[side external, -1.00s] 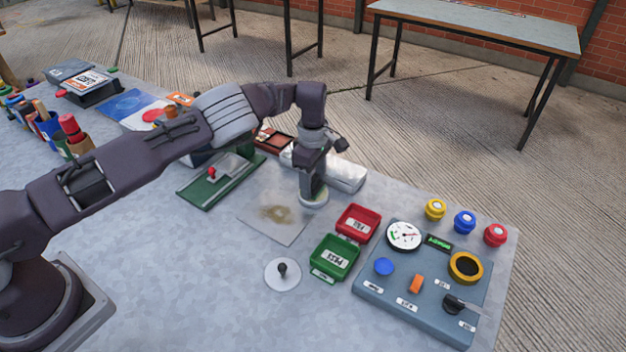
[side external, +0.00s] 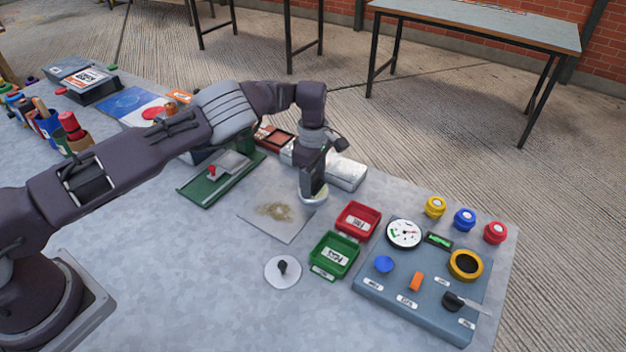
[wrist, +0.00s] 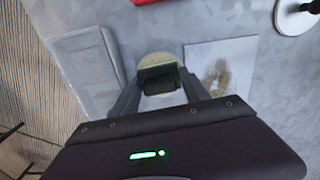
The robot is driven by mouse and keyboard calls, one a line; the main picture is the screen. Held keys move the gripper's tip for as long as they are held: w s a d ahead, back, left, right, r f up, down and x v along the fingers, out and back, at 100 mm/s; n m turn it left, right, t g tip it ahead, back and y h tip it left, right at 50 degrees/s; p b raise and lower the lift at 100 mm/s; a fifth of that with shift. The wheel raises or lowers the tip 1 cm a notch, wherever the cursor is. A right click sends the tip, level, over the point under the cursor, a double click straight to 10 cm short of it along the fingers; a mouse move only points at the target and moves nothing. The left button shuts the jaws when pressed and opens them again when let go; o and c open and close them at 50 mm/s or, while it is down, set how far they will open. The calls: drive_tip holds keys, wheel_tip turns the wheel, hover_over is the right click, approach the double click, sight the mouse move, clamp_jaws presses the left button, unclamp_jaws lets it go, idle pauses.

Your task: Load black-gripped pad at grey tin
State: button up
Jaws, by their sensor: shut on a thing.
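My gripper (wrist: 157,84) is shut on the black grip (wrist: 158,76) of a round, pale pad (wrist: 152,58). In the side view the pad (side external: 313,199) shows under my gripper (side external: 313,186), low over the table; I cannot tell whether it touches the table. The flat grey tin (side external: 346,173) lies just behind the pad, partly hidden by my wrist. In the wrist view the tin (wrist: 84,70) is left of the pad, with a narrow gap between them.
A pale sheet with a brown smudge (side external: 288,232) lies beside the pad. Red (side external: 358,222) and green (side external: 334,256) trays, a black-knobbed disc (side external: 283,271) and a control panel (side external: 420,290) stand nearer the camera. A green-based device (side external: 205,188) is left.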

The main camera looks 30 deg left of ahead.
sight(313, 177)
drive_tip(key=shift+f, duration=0.1)
drive_tip(key=shift+r, duration=3.55)
